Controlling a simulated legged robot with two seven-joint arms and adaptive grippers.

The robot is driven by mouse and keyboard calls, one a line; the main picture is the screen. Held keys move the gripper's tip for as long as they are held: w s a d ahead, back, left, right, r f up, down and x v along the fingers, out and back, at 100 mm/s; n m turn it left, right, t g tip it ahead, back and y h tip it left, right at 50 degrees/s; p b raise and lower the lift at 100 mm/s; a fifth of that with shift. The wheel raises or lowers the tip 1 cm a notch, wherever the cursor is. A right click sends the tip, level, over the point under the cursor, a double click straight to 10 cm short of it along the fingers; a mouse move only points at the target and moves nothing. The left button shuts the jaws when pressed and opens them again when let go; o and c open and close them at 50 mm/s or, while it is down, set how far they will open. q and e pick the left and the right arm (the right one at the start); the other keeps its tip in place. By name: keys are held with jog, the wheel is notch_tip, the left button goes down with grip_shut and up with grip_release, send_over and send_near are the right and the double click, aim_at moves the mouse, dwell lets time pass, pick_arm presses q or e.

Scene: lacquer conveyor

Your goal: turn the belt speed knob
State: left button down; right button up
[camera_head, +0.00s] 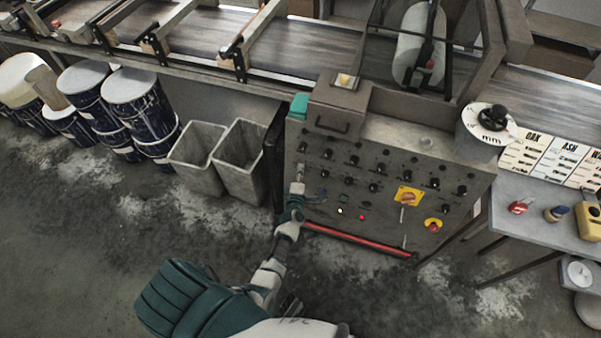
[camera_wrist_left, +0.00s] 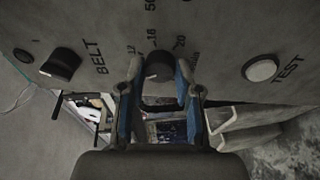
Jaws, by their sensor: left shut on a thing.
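The belt speed knob (camera_wrist_left: 158,64) is small, round and dark, with a pale pointer line, on the grey control panel. Numbers 12, 16 and 20 stand around it in the left wrist view. My left gripper (camera_wrist_left: 158,78) is shut on this knob, one blue-padded finger on each side. In the head view my left gripper (camera_head: 299,176) reaches the left edge of the control panel (camera_head: 325,222); the knob is hidden there. My right gripper is not in view.
In the left wrist view a black selector (camera_wrist_left: 62,64) beside the word BELT and a pale TEST button (camera_wrist_left: 262,69) flank the knob. Grey bins (camera_head: 240,165) stand left of the panel. A red bar (camera_head: 355,240) runs along its lower edge. A yellow-backed switch (camera_head: 408,197) sits further right.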

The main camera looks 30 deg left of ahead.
pick_arm(q)
jog(key=shift+s+a+f, duration=0.15)
jog(key=shift+f, duration=0.05)
jog(key=c, duration=0.8)
grip_release()
jog(key=v, duration=1.2)
